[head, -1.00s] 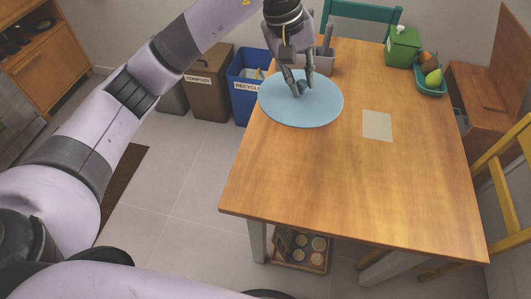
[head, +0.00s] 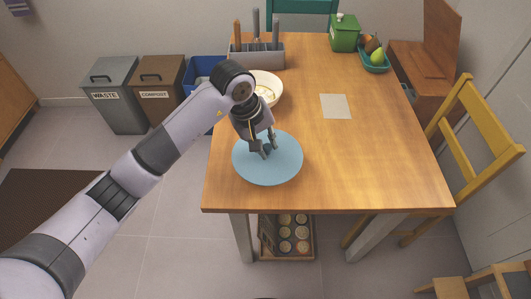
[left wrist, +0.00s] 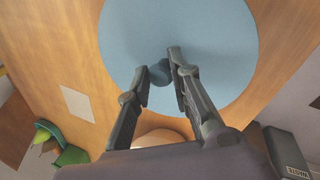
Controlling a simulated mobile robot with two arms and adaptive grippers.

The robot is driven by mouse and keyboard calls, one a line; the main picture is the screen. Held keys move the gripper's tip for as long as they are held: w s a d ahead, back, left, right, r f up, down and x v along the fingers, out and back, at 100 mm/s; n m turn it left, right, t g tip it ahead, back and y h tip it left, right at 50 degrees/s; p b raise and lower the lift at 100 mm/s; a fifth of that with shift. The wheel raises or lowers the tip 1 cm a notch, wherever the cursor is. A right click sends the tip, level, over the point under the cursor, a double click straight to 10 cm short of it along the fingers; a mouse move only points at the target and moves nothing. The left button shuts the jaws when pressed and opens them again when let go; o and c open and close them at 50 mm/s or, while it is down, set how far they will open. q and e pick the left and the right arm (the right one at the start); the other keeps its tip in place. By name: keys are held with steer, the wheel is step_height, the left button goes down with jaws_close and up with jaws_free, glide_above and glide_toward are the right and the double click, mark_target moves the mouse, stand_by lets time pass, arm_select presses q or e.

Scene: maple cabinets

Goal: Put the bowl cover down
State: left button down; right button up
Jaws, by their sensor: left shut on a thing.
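The bowl cover (head: 268,174) is a flat light blue disc with a small knob. It is over the front left part of the wooden table (head: 350,150); I cannot tell if it touches the wood. My left gripper (head: 268,149) is shut on the knob from above. In the left wrist view, the fingers (left wrist: 160,72) are at the knob, and the blue disc (left wrist: 190,25) fills the upper middle. The white bowl (head: 268,85) stands uncovered behind the cover, partly hidden by my left arm. My right gripper is not in view.
A grey utensil holder (head: 258,58) stands behind the bowl. A paper sheet (head: 335,106) lies mid-table. A green box (head: 344,35) and a fruit tray (head: 374,62) are at the back right. The table's front right is clear. A yellow chair (head: 465,130) is at the right.

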arm_select(q)
steer(key=shift+f, duration=0.55)
step_height(320, 180, down, 4)
steer(key=shift+r, duration=0.25)
steer(key=shift+f, duration=0.2)
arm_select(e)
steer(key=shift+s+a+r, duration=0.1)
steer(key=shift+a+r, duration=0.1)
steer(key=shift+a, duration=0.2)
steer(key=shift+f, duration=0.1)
arm_select(q)
steer(key=shift+f, duration=0.2)
steer(key=c, duration=1.8)
jaws_free()
steer(key=shift+r, duration=0.1)
steer(key=o, duration=0.4)
steer(key=shift+c, duration=0.2)
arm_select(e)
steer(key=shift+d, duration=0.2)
